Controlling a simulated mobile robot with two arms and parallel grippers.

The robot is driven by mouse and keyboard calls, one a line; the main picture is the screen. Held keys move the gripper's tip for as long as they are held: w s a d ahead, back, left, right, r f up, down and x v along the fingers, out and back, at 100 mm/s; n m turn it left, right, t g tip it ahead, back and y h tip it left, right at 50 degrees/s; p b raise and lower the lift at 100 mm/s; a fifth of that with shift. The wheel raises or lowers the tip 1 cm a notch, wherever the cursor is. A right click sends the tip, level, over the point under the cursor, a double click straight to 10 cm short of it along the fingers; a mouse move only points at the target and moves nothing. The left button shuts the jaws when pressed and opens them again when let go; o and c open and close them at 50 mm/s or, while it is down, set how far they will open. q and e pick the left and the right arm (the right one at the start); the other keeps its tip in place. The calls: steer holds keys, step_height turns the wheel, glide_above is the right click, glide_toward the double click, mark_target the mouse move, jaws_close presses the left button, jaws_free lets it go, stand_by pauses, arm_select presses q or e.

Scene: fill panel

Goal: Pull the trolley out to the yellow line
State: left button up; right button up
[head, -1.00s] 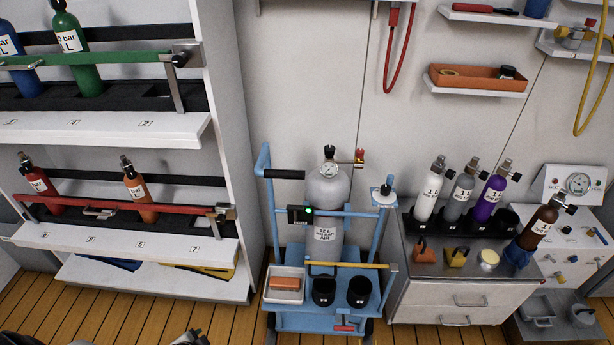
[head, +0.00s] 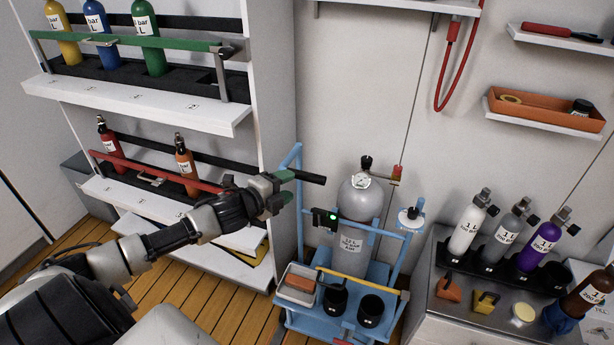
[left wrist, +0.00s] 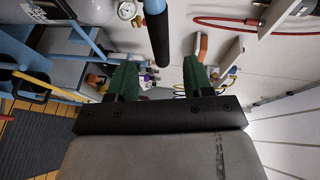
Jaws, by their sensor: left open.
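The blue trolley (head: 318,322) stands against the back wall. It carries a grey gas cylinder (head: 352,235), a white tray (head: 297,288) and two black cups. Its handle has a black grip (head: 309,178) at the upper left, partly behind my gripper. My left gripper (head: 284,189) is open at the grip's left end. In the left wrist view the black grip (left wrist: 158,40) points down towards the gap between the green fingers (left wrist: 160,75). I cannot tell whether they touch it. No yellow line shows. My right gripper is not in view.
A white shelf rack (head: 190,118) with coloured cylinders stands left of the trolley, close to my left arm. A metal-topped cabinet (head: 470,315) with small cylinders stands right of it. Wooden floor (head: 190,300) is free in front of the rack.

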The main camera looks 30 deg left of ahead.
mark_target(303, 179)
arm_select(q)
steer(key=x, duration=0.7)
steer(key=shift+w+d+f+p, duration=0.1)
steer(key=shift+w+d+p, duration=0.05)
steer(key=shift+w+p, duration=0.2)
jaws_close()
